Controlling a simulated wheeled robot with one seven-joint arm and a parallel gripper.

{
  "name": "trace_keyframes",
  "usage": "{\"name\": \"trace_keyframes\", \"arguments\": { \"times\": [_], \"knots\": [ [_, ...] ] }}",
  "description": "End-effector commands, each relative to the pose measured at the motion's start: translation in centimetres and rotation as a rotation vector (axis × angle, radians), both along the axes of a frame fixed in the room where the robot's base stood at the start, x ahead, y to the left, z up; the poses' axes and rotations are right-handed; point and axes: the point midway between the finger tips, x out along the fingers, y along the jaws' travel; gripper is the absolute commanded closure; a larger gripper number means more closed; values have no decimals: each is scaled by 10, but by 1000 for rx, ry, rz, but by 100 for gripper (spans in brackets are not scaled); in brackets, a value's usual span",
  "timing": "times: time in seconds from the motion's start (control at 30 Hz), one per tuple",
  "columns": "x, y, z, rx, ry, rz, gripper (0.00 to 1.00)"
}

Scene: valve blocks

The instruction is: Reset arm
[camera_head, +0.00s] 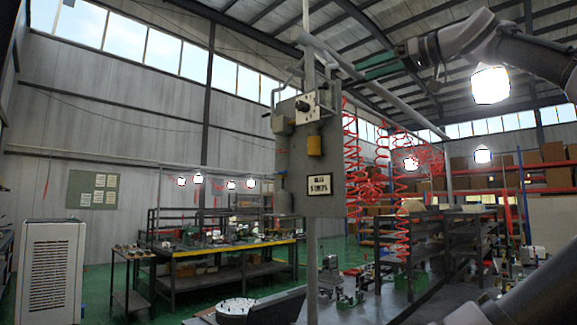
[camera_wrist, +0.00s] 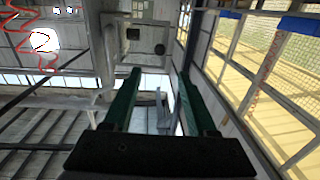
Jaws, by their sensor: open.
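My gripper (camera_head: 372,71) is raised high at the upper right of the head view, with its green fingers pointing left toward the upper part of a hanging grey panel (camera_head: 325,160). In the wrist view my gripper (camera_wrist: 158,76) shows two green fingers spread well apart, with nothing held between them. The panel's grey box (camera_wrist: 147,42) with dark round and square parts appears beyond the fingertips. A gap seems to lie between fingers and panel, but its depth is hard to judge.
Red coiled hoses (camera_head: 352,165) hang right of the panel. A workbench (camera_head: 222,250) and a white cabinet (camera_head: 52,270) are at left. The air around my gripper looks mostly free.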

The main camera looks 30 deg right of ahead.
Motion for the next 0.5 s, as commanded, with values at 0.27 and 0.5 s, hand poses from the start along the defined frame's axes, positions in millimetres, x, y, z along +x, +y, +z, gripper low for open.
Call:
{"name": "trace_keyframes", "arguments": {
  "times": [0.27,0.5],
  "knots": [
    [9,25,-12,4,46,6,42],
    [59,141,-107,54,334,-9,42]
  ]
}}
